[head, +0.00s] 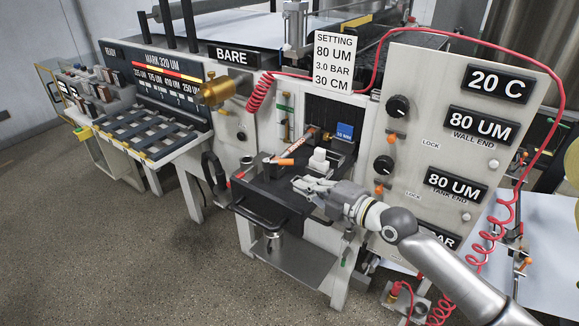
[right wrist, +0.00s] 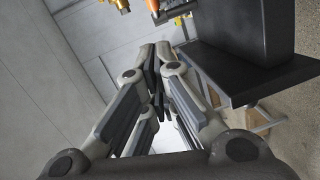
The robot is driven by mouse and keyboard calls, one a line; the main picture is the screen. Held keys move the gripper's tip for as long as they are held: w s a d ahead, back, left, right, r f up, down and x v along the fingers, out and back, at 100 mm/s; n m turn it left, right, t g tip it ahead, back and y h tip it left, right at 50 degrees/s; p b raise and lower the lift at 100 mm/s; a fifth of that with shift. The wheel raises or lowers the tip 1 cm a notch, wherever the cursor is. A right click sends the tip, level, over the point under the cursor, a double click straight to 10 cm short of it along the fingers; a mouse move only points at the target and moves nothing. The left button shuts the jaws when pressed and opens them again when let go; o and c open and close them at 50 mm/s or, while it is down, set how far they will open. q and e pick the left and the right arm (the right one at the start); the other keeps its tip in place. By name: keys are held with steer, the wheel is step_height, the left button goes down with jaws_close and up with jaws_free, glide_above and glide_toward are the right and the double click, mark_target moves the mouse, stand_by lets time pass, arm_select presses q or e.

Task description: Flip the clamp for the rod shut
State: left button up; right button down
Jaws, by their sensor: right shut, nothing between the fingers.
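My right gripper (head: 298,184) reaches in from the right over the black bench of the machine. Its fingers are together and empty. In the right wrist view the closed fingertips (right wrist: 157,52) point up toward an orange handle (right wrist: 153,5), with a gap between. In the head view, an orange-tipped lever (head: 283,161) sits on the bench left of and beyond the gripper; it looks like the clamp's handle. Whether the clamp is open or shut is too small to tell. My left gripper is not in view.
A panel with black knobs (head: 398,106) rises to the right. A red coiled hose (head: 476,258) hangs near my arm. Open floor lies at the left front.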

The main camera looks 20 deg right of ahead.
steer(key=p, duration=0.2)
glide_toward(273, 163)
steer(key=a, duration=0.3)
steer(key=shift+r, duration=0.25)
steer(key=shift+w+d+f, duration=0.15)
steer(key=shift+w, duration=0.3)
steer(key=shift+w+d+f, duration=0.15)
steer(key=shift+w, duration=0.3)
steer(key=shift+w+d+f, duration=0.15)
steer(key=shift+w, duration=0.25)
steer(key=shift+w+d+f, duration=0.1)
steer(key=shift+w+d, duration=0.05)
steer(key=shift+w, duration=0.3)
